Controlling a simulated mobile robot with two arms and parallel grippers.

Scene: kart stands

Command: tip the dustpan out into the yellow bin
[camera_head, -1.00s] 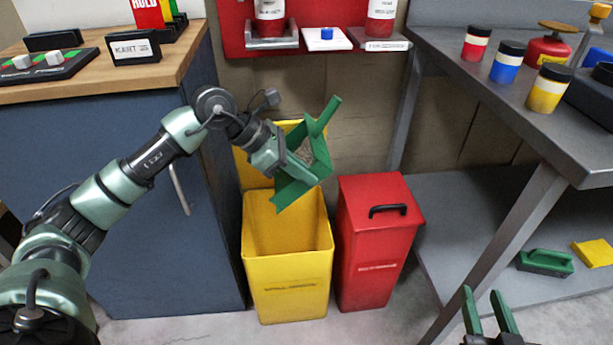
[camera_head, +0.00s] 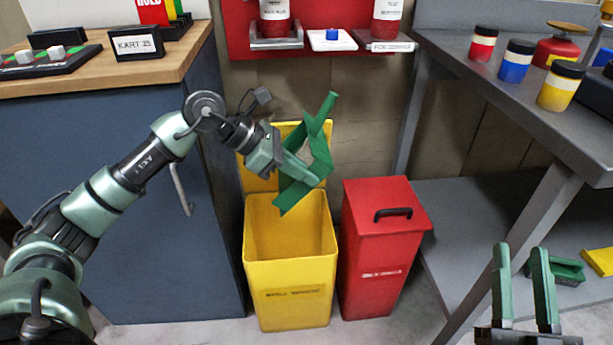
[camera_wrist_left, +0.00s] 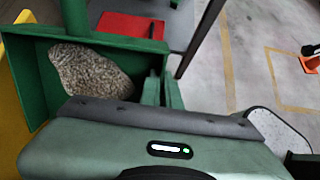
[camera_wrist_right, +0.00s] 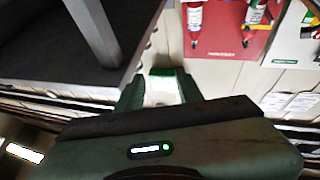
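The green dustpan (camera_head: 295,185) is held tilted above the yellow bin (camera_head: 292,285), whose lid stands open at the back. My left gripper (camera_head: 290,166) is shut on the dustpan's side wall; the handle points up and to the right. In the left wrist view the dustpan (camera_wrist_left: 30,75) holds a heap of grey-brown granules (camera_wrist_left: 92,70). My right gripper (camera_head: 520,275) is at the lower right, with its fingers apart and nothing between them. It also shows open in the right wrist view (camera_wrist_right: 160,85).
A red lidded bin (camera_head: 378,255) stands just right of the yellow bin. A blue cabinet (camera_head: 120,220) is close on the left. A grey bench (camera_head: 500,95) with paint jars is at right; a green brush (camera_head: 565,270) lies on its lower shelf.

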